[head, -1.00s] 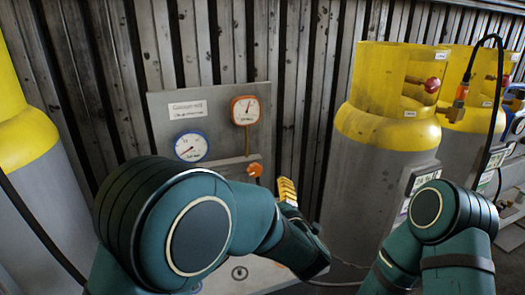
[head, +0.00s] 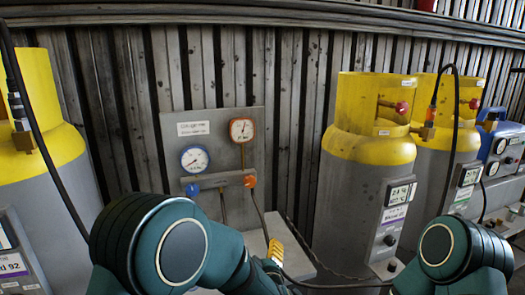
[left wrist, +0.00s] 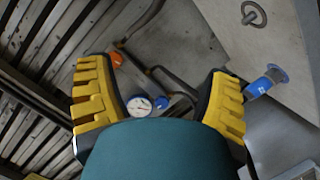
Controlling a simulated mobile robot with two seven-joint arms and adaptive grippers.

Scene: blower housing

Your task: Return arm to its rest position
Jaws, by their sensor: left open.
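My left arm shows at the lower left of the head view, with its left gripper (head: 274,250) partly hidden behind the arm; only a yellow ribbed finger shows clearly. In the left wrist view the left gripper (left wrist: 160,95) has its two yellow fingers wide apart with nothing between them. Beyond the fingers are the grey gauge panel (head: 240,130), the blue-rimmed gauge (head: 195,159), the red-rimmed gauge (head: 242,129), an orange knob (head: 250,181) and a blue knob (head: 192,189). My right arm shows at the lower right; its gripper is out of view.
Yellow-topped grey cylinders stand at the left (head: 50,170) and right (head: 355,190), with black hoses. A blue device (head: 497,145) sits at the far right. A corrugated metal wall (head: 290,90) closes the back. A grey block (head: 290,255) lies below the panel.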

